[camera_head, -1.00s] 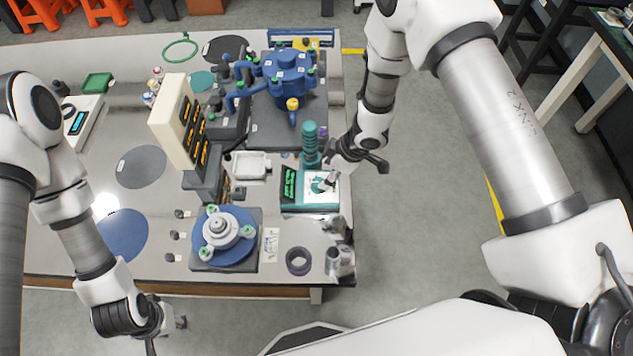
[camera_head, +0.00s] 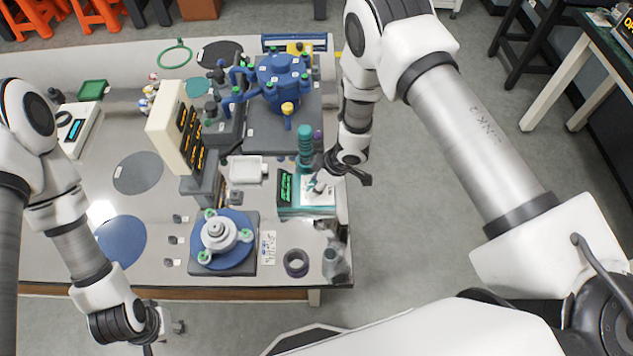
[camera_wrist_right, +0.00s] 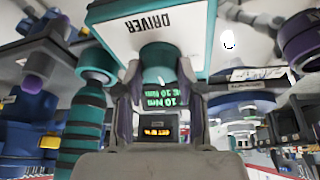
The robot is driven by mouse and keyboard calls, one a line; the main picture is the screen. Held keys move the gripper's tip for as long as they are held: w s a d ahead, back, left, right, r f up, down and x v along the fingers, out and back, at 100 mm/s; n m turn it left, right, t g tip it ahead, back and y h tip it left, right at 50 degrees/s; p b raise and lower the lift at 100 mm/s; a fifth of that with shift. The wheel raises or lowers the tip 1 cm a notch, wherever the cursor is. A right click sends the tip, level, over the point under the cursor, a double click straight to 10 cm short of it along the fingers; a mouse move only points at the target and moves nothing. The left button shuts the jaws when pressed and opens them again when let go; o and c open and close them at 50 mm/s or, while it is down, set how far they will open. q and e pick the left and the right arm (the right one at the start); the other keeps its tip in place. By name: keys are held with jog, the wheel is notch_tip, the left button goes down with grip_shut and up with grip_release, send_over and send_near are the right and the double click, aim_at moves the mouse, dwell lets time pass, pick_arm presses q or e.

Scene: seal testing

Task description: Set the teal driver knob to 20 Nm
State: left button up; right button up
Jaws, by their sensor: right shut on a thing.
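The teal driver station (camera_head: 307,208) has a white top and a green display (camera_head: 286,188) near the table's right edge. In the right wrist view its white face (camera_wrist_right: 150,32) reads DRIVER upside down, and its teal knob (camera_wrist_right: 158,60) lies between my fingers. My right gripper (camera_head: 319,187) is shut on this knob; the fingers (camera_wrist_right: 160,88) flank it and mostly hide it in the head view.
A ribbed teal driver (camera_head: 305,145) stands just behind the station, close to my right gripper. A blue flange assembly (camera_head: 222,240) sits front left of it, and a dark ring (camera_head: 296,262) lies in front. A cream display panel (camera_head: 172,135) stands left.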

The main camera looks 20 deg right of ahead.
jog(key=shift+f+m+b, duration=0.15)
jog(key=shift+m+b, duration=0.55)
jog(key=shift+m, duration=0.1)
jog(key=shift+s+a+m+t+h+b, duration=0.1)
jog(key=shift+m+t+h+b, duration=0.4)
jog(key=shift+m+b, duration=0.45)
jog(key=shift+m+t+h+b, duration=0.45)
jog(key=shift+m+h, duration=0.25)
jog(key=shift+m, duration=1.35)
jog(key=o, duration=1.1)
jog(key=shift+o, duration=0.2)
jog(key=shift+r, duration=0.2)
jog(key=v, duration=1.2)
